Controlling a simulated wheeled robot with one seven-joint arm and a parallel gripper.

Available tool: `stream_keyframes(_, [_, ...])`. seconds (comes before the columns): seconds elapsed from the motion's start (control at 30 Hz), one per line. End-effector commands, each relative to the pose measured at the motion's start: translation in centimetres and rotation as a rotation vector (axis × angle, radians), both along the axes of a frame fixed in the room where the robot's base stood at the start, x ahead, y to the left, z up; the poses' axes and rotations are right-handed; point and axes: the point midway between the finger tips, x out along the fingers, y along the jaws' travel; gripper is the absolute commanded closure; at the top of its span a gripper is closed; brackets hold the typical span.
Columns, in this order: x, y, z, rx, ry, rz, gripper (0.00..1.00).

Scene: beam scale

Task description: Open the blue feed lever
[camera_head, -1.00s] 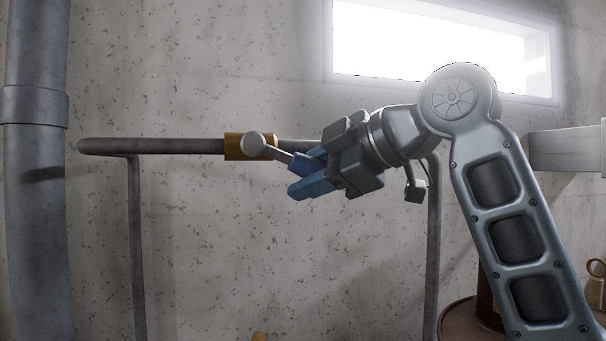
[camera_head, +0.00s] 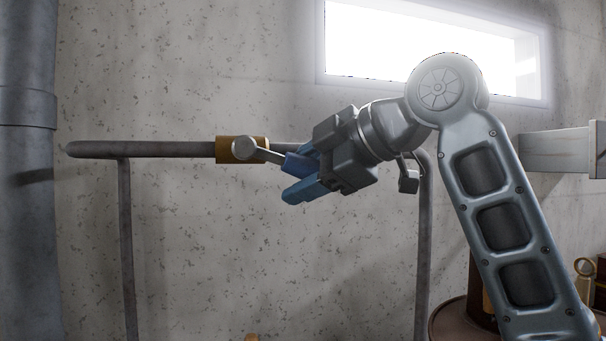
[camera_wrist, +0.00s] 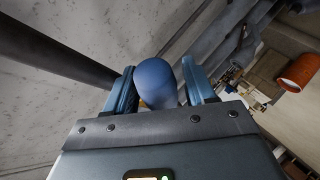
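The feed lever has a pale round end (camera_head: 243,148) in front of the brown collar on a pipe, and a grey rod runs right and slightly down from it. Its blue rounded handle (camera_wrist: 156,83) shows in the wrist view between my two blue fingers. My gripper (camera_head: 300,176) comes in from the right at the lever's handle end; it also shows in the wrist view (camera_wrist: 160,88). The fingers stand apart on either side of the handle, with a small gap at the right finger. In the head view the fingers partly hide the handle.
A grey horizontal pipe (camera_head: 165,149) with the brown collar (camera_head: 222,150) runs along the concrete wall behind the lever. A thick vertical pipe (camera_head: 27,200) stands at far left. A drum (camera_head: 450,322) stands at lower right. The space below the gripper is clear.

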Motion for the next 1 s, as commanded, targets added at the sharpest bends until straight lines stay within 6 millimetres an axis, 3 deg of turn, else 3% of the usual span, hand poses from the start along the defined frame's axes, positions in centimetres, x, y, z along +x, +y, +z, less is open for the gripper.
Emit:
stream_keyframes(0.23, [-0.5,-0.7,0.3,0.001,-0.001,-0.001,0.45])
stream_keyframes(0.63, [-3.9,-5.0,2.7,0.0,-0.001,-0.002,0.45])
stream_keyframes(1.0, [-4.5,-5.6,3.1,0.0,0.0,0.0,0.45])
